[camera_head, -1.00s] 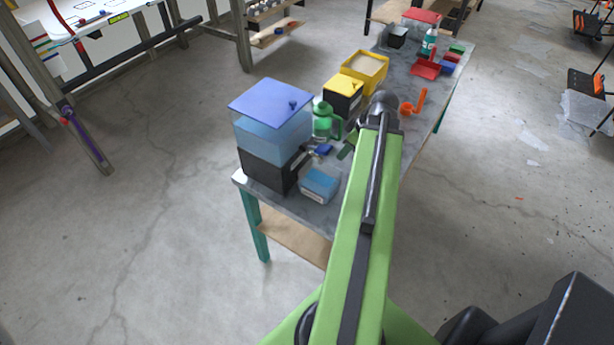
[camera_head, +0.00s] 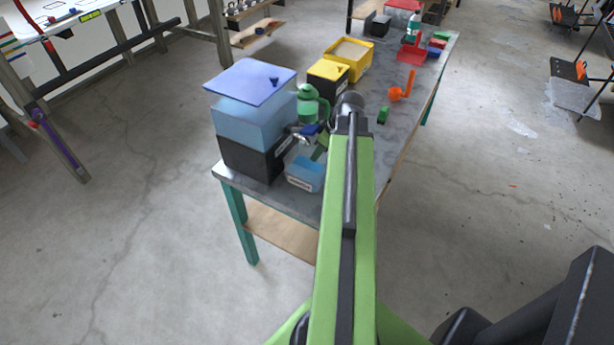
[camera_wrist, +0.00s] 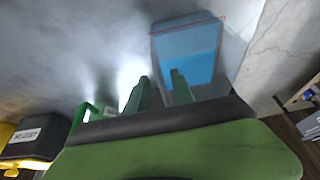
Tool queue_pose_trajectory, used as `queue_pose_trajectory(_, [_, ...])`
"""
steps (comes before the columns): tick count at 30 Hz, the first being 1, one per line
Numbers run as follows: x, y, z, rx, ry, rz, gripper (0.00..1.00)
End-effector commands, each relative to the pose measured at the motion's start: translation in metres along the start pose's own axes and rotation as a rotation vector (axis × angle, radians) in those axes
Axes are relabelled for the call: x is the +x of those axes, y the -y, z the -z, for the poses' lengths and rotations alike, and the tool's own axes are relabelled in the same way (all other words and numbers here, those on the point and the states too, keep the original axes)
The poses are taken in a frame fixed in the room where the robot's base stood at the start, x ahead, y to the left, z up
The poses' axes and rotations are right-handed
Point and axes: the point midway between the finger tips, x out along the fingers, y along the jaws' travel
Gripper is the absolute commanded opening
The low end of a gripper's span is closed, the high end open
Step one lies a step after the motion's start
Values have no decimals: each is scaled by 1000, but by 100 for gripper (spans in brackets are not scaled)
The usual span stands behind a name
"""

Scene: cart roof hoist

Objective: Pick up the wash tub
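The likely wash tub is a small translucent light-blue tub (camera_head: 304,175) with a white label too small to read. In the wrist view, a translucent blue tub (camera_wrist: 187,52) lies beyond the fingertips. My gripper (camera_wrist: 160,85) has its two dark green fingers apart, with nothing visible between them. In the head view, part of my gripper (camera_head: 319,149) shows beside my arm, just behind the small tub. My arm hides the rest.
The blue tank (camera_head: 252,120) with a lid and tap rises left of the tub. A green can (camera_head: 308,105), a black box with a yellow lid (camera_head: 328,78) and a yellow bin (camera_head: 348,60) stand behind. An orange item (camera_head: 400,93) lies right. Floor around the bench is clear.

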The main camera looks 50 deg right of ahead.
Motion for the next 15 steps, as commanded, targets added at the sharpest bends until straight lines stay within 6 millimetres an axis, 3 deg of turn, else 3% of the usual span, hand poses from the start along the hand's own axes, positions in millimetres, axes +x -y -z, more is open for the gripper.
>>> queue_pose_trajectory(10, [50,1,-6,-1,0,0,30])
queue_pose_trajectory(15, [51,2,-3,-1,0,0,30])
